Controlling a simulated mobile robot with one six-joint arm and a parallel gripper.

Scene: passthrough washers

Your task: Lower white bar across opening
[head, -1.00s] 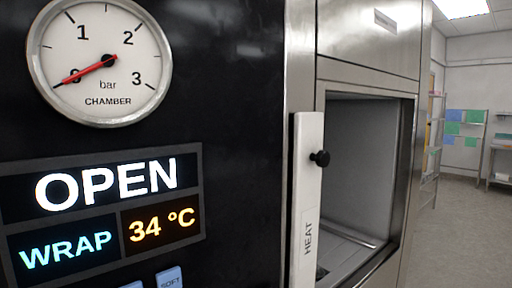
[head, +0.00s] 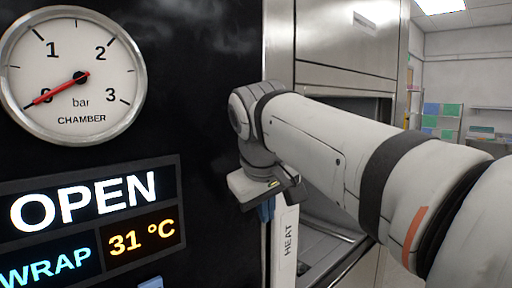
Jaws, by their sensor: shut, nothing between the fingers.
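The white bar (head: 286,248) marked HEAT stands upright along the left edge of the chamber opening (head: 335,225). Its upper part and its black knob are hidden behind my arm. My gripper (head: 266,210) points down in front of the black panel, at the left edge of the visible part of the bar. Its bluish fingers are together with nothing seen between them. I cannot tell whether they touch the bar. My arm crosses in front of much of the opening.
A black panel (head: 205,60) fills the left, with a pressure gauge (head: 75,75) near zero and a display (head: 90,225) reading OPEN, WRAP and 31 °C. Steel cladding (head: 345,65) frames the opening. Shelves (head: 485,125) stand far back right.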

